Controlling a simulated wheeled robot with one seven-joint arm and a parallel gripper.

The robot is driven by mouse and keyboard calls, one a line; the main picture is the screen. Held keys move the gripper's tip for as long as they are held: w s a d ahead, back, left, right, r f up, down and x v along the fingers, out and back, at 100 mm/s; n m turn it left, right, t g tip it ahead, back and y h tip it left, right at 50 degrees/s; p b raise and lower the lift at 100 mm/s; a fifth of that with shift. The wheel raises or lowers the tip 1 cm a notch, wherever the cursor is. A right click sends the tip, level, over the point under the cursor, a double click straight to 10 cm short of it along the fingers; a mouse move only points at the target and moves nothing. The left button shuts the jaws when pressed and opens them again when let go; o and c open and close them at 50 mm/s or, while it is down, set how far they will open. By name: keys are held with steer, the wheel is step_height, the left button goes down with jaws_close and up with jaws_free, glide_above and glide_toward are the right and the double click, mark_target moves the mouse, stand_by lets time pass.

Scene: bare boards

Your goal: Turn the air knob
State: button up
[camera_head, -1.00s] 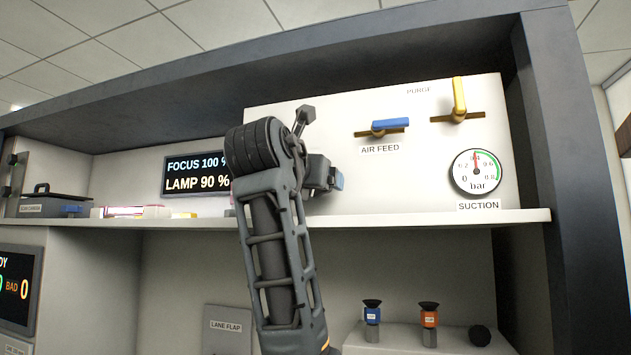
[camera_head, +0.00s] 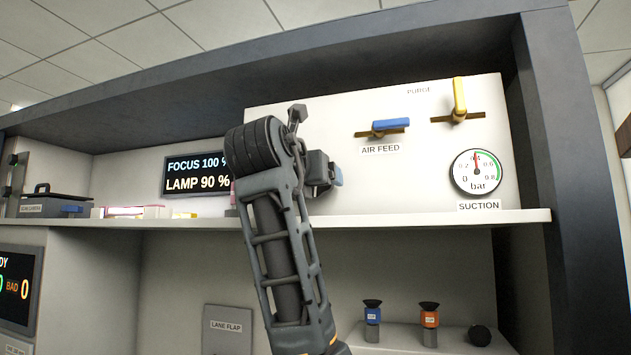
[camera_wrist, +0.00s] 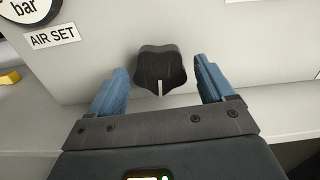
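A dark lobed knob (camera_wrist: 160,70) with a pale pointer line sits on the white panel in the wrist view. Its pointer line is toward the bottom of the picture. A label reading AIR SET (camera_wrist: 53,37) and part of a bar dial (camera_wrist: 27,8) are at its upper left. My gripper (camera_wrist: 161,82) is open, its two blue fingers on either side of the knob, with a visible gap to each. In the head view my gripper (camera_head: 337,175) is at the panel, and my arm hides the knob.
On the panel are the blue AIR FEED lever (camera_head: 390,125), the yellow PURGE lever (camera_head: 459,99) and the SUCTION gauge (camera_head: 477,172). A shelf edge (camera_head: 430,217) runs below. Two small cup-topped pieces, blue (camera_head: 372,315) and orange (camera_head: 429,318), stand under it.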

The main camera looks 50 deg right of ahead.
steer(key=v, duration=0.6)
stand_by(0.5)
steer(key=shift+w, duration=0.1)
